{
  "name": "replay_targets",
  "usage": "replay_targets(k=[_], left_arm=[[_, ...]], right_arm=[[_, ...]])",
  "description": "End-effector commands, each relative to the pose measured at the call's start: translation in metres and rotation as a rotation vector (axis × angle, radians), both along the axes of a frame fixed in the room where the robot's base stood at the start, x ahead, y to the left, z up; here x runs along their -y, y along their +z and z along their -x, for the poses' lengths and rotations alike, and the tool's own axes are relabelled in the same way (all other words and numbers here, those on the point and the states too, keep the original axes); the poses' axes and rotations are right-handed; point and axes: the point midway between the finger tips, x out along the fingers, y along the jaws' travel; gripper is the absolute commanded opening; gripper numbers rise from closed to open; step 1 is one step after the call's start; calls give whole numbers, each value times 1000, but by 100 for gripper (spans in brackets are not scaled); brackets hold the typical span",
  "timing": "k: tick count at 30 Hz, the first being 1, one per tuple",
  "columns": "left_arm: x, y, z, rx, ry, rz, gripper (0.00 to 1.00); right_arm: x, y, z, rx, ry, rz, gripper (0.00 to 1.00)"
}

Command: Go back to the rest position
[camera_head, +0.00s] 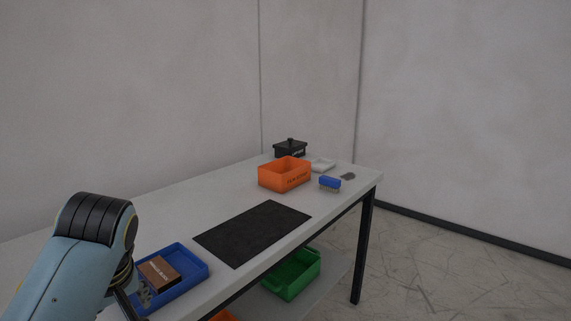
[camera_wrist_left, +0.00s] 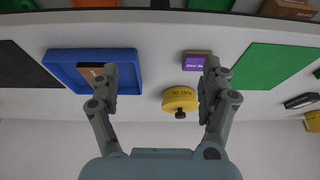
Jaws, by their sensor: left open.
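My left gripper (camera_wrist_left: 160,82) is open in the left wrist view, its two fingers spread wide with nothing between the tips. The left finger overlaps the blue tray (camera_wrist_left: 68,56), which holds a brown block. Beyond the fingers lie a yellow round weight (camera_wrist_left: 180,101) with a dark knob and a purple block (camera_wrist_left: 196,61). In the head view my left arm comes in at the lower left beside the blue tray (camera_head: 195,272) with its brown block (camera_head: 158,273); the gripper itself is largely hidden there. My right gripper is in neither view.
On the white table (camera_head: 200,215) lie a dark mat (camera_head: 252,232), an orange bin (camera_head: 284,175), a blue brush-like item (camera_head: 330,182), a white dish (camera_head: 322,164) and a black lidded box (camera_head: 290,149). A green bin (camera_head: 292,275) sits on the lower shelf. A green mat (camera_wrist_left: 262,66) shows in the wrist view.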

Motion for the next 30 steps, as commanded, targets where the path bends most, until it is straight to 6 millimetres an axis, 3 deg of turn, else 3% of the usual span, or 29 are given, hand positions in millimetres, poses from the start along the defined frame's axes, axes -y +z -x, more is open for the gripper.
replay_targets(k=[7,11,17,20,23,26,30], left_arm=[[-7,-53,27,-93,-5,-14,80],[-10,-95,48,-160,-18,-20,80],[-16,-184,89,-275,-90,-21,80],[-19,-249,125,-348,-163,-10,80],[-23,-321,172,-416,-258,13,80],[-26,-386,226,-469,-358,45,80],[-32,-466,313,-515,-495,98,80]], right_arm=[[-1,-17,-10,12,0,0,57],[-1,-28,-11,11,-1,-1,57],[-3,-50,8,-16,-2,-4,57],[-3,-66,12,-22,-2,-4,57],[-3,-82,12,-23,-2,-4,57],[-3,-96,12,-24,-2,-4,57],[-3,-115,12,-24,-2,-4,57]])
